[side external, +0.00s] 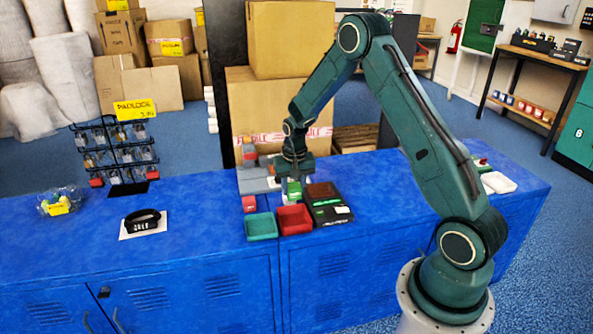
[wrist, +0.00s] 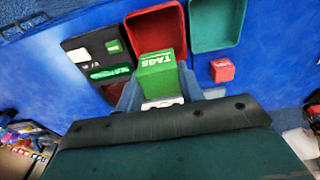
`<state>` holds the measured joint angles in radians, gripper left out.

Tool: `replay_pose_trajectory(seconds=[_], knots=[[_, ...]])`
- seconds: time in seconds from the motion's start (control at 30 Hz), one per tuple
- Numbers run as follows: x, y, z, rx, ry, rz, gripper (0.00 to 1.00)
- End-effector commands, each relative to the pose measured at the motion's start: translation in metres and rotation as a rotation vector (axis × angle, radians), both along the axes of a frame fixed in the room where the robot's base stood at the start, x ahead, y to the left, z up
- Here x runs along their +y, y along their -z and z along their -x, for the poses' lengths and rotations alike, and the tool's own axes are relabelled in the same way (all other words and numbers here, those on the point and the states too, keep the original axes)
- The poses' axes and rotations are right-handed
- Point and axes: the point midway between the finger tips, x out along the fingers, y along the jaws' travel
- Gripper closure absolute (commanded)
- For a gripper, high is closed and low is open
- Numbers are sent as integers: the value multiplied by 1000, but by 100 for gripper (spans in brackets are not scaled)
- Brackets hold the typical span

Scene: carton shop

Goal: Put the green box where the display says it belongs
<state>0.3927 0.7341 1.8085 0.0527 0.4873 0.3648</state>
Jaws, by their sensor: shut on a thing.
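The green box (wrist: 157,75), marked TAGS in white, is between the two fingers of my gripper (wrist: 160,92), which is shut on it. In the side view my gripper (side external: 294,180) points down, with the green box (side external: 294,188) below it, behind the trays. A black device with a green-lit display (wrist: 110,73) and a dark red plate stands beside it; it also shows in the side view (side external: 327,203). I cannot read the display's text with certainty. A red tray (side external: 295,219) and a green tray (side external: 261,227) stand side by side in front.
A small red box (side external: 249,204) lies behind the green tray. Grey items (side external: 256,180) stand behind my gripper. A black ring on a white card (side external: 143,223), a wire rack (side external: 113,150) and a bagged item (side external: 60,203) are left. The blue counter between is clear.

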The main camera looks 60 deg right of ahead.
Motion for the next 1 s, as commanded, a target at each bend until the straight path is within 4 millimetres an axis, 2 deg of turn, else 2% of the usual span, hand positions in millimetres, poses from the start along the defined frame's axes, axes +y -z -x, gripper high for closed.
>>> replay_pose_trajectory(seconds=[0.1, 0.3, 0.73, 1.0], knots=[[0, 24, 1, 4, 0, -2, 88], [0, 52, 0, 1, 0, -1, 88], [0, 66, 0, 1, 0, -1, 88], [0, 94, 0, 1, 0, -1, 88]])
